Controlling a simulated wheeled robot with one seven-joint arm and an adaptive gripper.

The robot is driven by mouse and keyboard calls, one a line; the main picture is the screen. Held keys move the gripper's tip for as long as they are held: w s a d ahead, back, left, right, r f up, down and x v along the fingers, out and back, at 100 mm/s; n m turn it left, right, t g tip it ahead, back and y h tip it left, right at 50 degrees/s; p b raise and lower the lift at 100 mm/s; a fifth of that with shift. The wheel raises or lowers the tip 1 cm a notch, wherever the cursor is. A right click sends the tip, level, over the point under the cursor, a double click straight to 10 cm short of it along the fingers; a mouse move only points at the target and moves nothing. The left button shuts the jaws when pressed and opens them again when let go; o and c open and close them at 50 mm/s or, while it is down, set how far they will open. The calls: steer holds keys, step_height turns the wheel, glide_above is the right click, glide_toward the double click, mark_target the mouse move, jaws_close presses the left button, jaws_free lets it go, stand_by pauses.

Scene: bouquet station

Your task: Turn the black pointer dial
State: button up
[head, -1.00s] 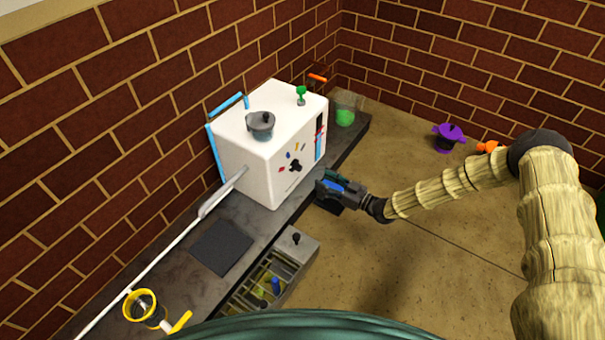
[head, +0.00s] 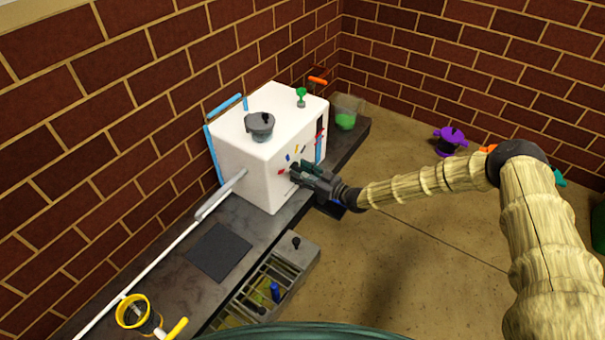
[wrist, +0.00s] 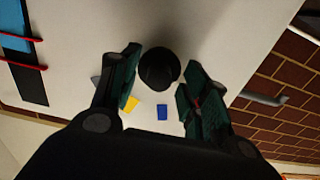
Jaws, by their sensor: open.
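The black pointer dial (wrist: 158,68) is on the front face of the white box (head: 262,175). In the wrist view it sits between the two open fingers of my gripper (wrist: 160,88), with a gap on each side. In the head view my gripper (head: 294,175) is right at the box's front face and hides the dial. Small coloured marks surround the dial; a yellow mark (wrist: 131,104) and a blue mark (wrist: 162,112) show in the wrist view. The dial's pointing direction cannot be told.
A grey lidded pot (head: 260,126) and a green knob (head: 301,96) are on top of the box. A clear container with green contents (head: 345,112) stands behind it. A yellow-rimmed cup (head: 133,310) and a dark mat (head: 219,252) are on the counter. An open drawer (head: 300,253) juts out below.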

jaws_close()
steer(key=shift+m, duration=0.3)
steer(key=m+b, duration=0.1)
steer(key=m, duration=0.2)
steer(key=shift+m, duration=2.1)
